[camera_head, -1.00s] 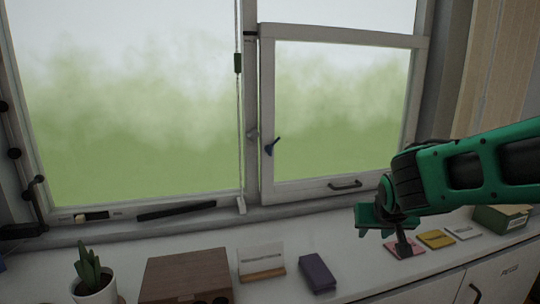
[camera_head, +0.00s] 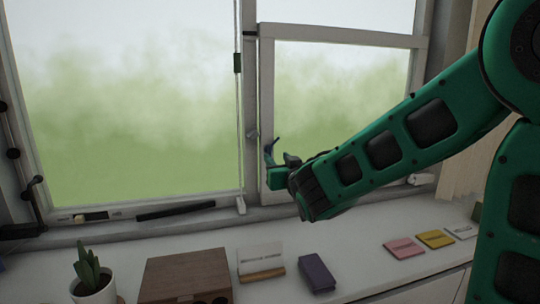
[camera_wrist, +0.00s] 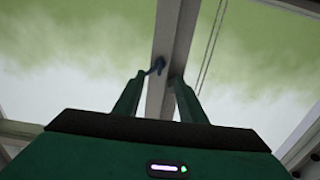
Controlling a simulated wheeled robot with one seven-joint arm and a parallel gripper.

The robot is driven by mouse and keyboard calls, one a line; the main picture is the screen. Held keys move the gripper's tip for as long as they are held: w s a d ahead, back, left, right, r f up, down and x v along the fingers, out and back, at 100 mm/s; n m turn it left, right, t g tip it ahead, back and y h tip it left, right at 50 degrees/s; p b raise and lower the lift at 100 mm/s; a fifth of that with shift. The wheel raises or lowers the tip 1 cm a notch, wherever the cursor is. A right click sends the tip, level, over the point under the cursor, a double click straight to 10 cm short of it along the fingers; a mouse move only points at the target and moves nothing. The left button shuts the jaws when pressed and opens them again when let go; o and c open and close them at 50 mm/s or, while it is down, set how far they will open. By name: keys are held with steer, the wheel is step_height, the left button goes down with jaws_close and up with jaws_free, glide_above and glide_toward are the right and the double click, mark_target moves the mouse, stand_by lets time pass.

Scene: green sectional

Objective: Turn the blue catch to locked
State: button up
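The blue catch (camera_head: 271,147) is on the left upright of the small right-hand window sash (camera_head: 266,100). Its slim lever looks tilted up to the right in the head view, partly covered by my gripper. My gripper (camera_head: 280,158) is raised at the catch, just below and right of it. In the wrist view the two green fingers (camera_wrist: 160,78) are apart, with the catch (camera_wrist: 157,65) between their tips, nearer the left one. I cannot tell whether a finger touches it. No lock markings can be read.
On the sill below stand a potted plant (camera_head: 93,275), a brown wooden box (camera_head: 187,277), a card on a stand (camera_head: 261,262) and a purple block (camera_head: 317,273). Pink and yellow pads (camera_head: 404,248) lie to the right. A cord (camera_head: 239,120) hangs left of the sash.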

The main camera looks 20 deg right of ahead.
steer(key=w, duration=0.7)
steer(key=shift+w, duration=0.3)
